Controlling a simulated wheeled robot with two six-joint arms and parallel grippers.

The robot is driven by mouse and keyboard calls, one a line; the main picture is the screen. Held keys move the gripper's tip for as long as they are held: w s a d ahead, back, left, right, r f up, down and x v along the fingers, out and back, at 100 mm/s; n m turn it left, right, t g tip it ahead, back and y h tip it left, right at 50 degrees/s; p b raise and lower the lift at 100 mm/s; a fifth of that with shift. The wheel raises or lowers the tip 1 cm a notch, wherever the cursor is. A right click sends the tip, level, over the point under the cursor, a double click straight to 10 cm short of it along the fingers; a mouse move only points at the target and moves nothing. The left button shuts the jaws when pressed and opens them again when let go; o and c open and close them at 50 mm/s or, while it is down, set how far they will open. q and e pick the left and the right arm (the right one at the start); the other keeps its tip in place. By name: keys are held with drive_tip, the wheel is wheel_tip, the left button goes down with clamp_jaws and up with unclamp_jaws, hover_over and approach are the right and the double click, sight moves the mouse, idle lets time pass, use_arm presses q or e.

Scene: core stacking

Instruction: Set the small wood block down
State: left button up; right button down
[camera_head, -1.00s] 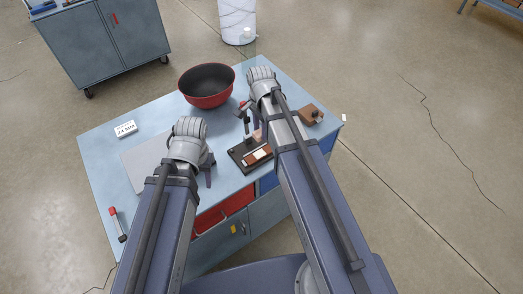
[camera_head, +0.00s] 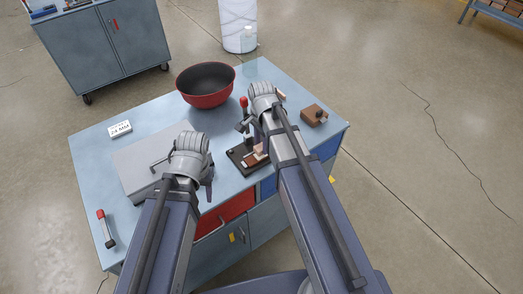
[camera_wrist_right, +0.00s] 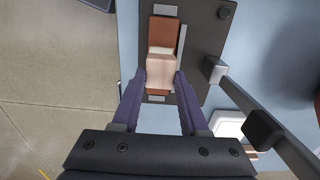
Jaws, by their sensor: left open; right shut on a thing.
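A small light wood block (camera_wrist_right: 161,70) sits between the fingertips of my right gripper (camera_wrist_right: 160,82) in the right wrist view. It is over the brown strip (camera_wrist_right: 164,30) of a black fixture (camera_wrist_right: 204,40); I cannot tell whether it touches. In the head view the block (camera_head: 261,151) shows at the fixture (camera_head: 236,155), below my right wrist, which hides part of it. My right gripper is shut on the block. My left gripper (camera_head: 208,188) is open over the table's left half, mostly hidden by its own wrist.
A red bowl (camera_head: 206,90) stands at the back of the blue table (camera_head: 90,165). A red-handled clamp (camera_head: 244,108) rises by the fixture. A brown block (camera_head: 314,116) is at the right. A grey box (camera_head: 135,160), a label (camera_head: 120,129) and a red-capped tool (camera_head: 105,228) are at the left.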

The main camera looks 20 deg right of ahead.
use_arm(q)
drive_tip(key=shift+f+b, duration=0.4)
drive_tip(key=shift+f, duration=0.5)
use_arm(e)
drive_tip(key=shift+f, duration=0.9)
use_arm(q)
drive_tip(key=shift+f, duration=0.15)
use_arm(e)
drive_tip(key=shift+f, duration=0.15)
drive_tip(key=shift+c, duration=2.2)
unclamp_jaws()
wheel_tip(320, 180, up, 12)
drive_tip(key=r+p, duration=0.1)
drive_tip(key=p, duration=1.1)
use_arm(q)
wheel_tip(320, 180, up, 12)
drive_tip(key=shift+r, duration=0.2)
use_arm(e)
drive_tip(key=s+a+n+h, duration=0.1)
drive_tip(key=s+a+n, duration=0.9)
drive_tip(key=s+n, duration=0.4)
drive_tip(key=shift+s+a+f+n, duration=0.15)
drive_tip(key=shift+a+f+n, duration=0.1)
drive_tip(key=shift+n, duration=1.65)
